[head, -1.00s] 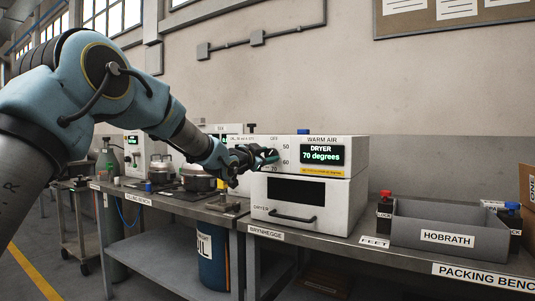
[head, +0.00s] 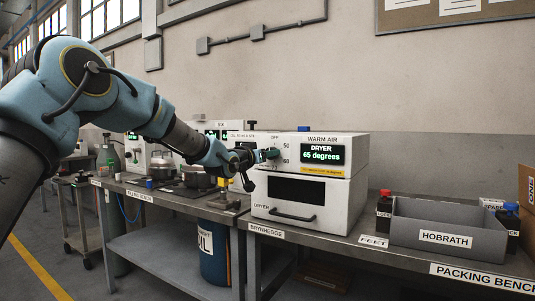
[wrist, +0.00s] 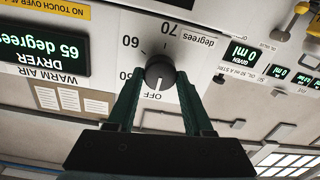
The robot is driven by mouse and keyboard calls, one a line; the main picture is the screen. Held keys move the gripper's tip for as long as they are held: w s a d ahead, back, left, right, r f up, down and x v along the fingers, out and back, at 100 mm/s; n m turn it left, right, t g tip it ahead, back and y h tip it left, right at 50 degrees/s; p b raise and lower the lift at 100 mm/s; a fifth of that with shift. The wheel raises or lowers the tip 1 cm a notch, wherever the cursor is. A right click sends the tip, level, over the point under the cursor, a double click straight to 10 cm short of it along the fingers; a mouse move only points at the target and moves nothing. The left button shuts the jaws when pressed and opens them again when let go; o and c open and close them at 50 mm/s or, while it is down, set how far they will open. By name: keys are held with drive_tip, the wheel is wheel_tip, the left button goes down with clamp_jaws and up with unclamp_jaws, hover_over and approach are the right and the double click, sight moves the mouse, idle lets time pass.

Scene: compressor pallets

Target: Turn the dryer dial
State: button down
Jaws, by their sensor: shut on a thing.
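The dryer (head: 330,183) is a white box on the bench, with a display (head: 323,155) that reads 65 degrees. Its dial is a dark round knob (wrist: 159,71) with a white pointer mark, set among the markings OFF, 50, 60 and 70. My gripper (head: 272,154) reaches the dryer's front from the left. In the wrist view my gripper (wrist: 159,80) has its two green fingers on either side of the knob, shut on it. In the head view the fingers and arm hide most of the knob.
A grey HOBRATH bin (head: 447,236) stands right of the dryer, with red-capped (head: 384,205) and blue-capped (head: 508,222) bottles beside it. Pots (head: 198,178) stand on the bench to the left. The dryer drawer handle (head: 292,216) sticks out below the dial.

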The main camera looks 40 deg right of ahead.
drive_tip(key=shift+f, duration=0.1)
idle(0.3)
drive_tip(key=shift+c, duration=1.5)
unclamp_jaws()
drive_tip(key=b+v, duration=0.2)
drive_tip(key=v, duration=0.9)
drive_tip(key=shift+d, duration=0.1)
